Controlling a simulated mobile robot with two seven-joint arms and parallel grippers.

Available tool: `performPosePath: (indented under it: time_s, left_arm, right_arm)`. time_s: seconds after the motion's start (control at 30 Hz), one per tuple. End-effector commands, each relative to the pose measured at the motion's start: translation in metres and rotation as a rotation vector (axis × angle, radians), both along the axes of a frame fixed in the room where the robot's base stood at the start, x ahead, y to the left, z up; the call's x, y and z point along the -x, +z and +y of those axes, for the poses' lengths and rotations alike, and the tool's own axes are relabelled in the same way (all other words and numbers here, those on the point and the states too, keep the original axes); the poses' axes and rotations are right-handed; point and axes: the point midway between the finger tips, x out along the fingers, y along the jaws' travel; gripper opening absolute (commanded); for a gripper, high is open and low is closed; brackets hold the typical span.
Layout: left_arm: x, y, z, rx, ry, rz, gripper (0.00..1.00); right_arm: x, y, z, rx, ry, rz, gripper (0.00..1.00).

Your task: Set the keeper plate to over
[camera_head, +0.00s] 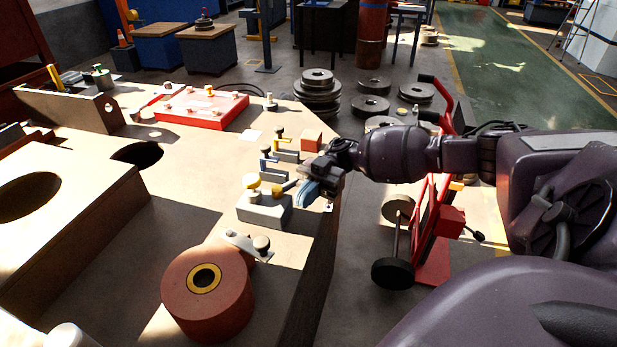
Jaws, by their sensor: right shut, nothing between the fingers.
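A red-brown roll (176,295) with a yellow-ringed bore stands at the front of the bench. A small light grey plate with a round knob, which looks like the keeper plate (236,237), sits at the roll's back right edge. From this angle I cannot tell how far it lies over the roll. My right gripper (306,192) comes in from the right, shut and empty, near the bench's right edge. It is behind and to the right of the plate, apart from it. My left gripper is not in view.
A grey block (262,210) with a yellow knob stands beside my right gripper, with small levers and a red-orange block (311,140) behind. A red tray (205,110) lies farther back. A large raised plate (75,235) fills the left. A red cart (432,235) stands right of the bench.

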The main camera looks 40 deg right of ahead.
Motion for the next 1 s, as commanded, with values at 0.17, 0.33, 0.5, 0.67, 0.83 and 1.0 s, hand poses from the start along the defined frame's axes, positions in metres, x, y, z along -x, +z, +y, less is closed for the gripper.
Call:
performPosePath:
  time_s: [0.17, 0.33, 0.5, 0.67, 0.83, 1.0]
  left_arm:
    - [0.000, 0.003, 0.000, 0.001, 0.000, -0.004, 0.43]
    - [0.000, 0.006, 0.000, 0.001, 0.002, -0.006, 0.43]
    - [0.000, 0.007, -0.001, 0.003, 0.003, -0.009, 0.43]
    - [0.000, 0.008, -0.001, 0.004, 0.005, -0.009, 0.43]
    - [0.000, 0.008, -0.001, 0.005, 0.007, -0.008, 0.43]
    - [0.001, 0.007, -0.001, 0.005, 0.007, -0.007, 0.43]
  right_arm:
    - [0.010, 0.001, 0.031, -0.001, 0.002, -0.002, 0.00]
    - [0.017, 0.001, 0.059, -0.003, 0.002, -0.002, 0.00]
    - [0.023, 0.000, 0.081, 0.000, 0.001, -0.001, 0.00]
    - [0.026, 0.000, 0.093, 0.000, 0.000, 0.000, 0.00]
    - [0.027, -0.001, 0.096, 0.000, 0.000, 0.000, 0.00]
    - [0.027, -0.001, 0.096, 0.000, -0.001, 0.001, 0.00]
